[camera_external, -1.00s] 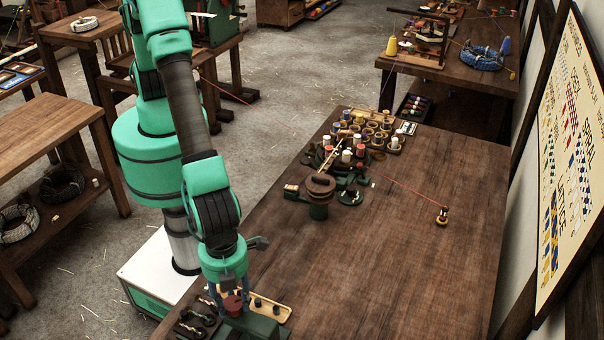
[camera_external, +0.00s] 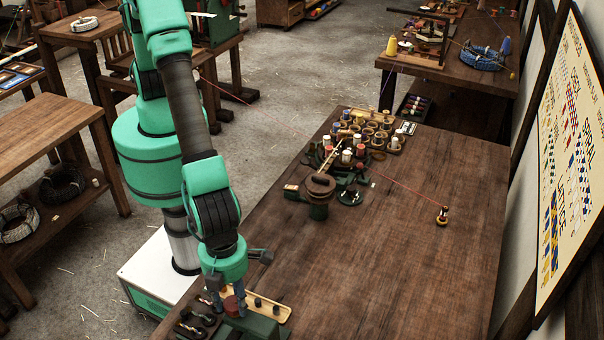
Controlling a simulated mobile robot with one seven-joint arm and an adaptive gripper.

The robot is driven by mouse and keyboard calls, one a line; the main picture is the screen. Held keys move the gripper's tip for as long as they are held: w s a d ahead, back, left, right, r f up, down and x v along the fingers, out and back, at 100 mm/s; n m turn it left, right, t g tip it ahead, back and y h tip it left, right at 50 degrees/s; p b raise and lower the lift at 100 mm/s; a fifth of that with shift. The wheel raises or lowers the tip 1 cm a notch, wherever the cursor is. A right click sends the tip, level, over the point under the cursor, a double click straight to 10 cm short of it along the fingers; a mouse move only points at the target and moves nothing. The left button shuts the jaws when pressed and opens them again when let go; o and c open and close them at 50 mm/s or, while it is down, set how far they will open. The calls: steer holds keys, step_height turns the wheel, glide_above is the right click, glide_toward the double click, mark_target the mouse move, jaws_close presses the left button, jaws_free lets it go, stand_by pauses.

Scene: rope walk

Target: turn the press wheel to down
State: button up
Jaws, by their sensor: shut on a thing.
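My gripper (camera_external: 229,297) points down at the near end of the long workbench. Its fingers are shut on a small reddish-brown part (camera_external: 232,307), which looks like the press wheel. That part sits at a dark green block (camera_external: 252,326), which looks like the press body, cut off by the lower picture edge. The fingers and wrist hide much of the wheel, and I cannot read which way it is set.
A light wooden tray (camera_external: 272,308) with dark pegs lies right beside the gripper. A dark tray (camera_external: 190,325) with metal pieces lies to its left. Spools and a winder (camera_external: 320,187) stand farther up the bench (camera_external: 400,250). The bench's right side is mostly clear.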

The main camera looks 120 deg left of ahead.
mark_target(233, 303)
steer(key=o, duration=1.2)
steer(key=shift+c, duration=0.2)
steer(key=shift+r, duration=0.15)
step_height(233, 303, up, 12)
stand_by(0.3)
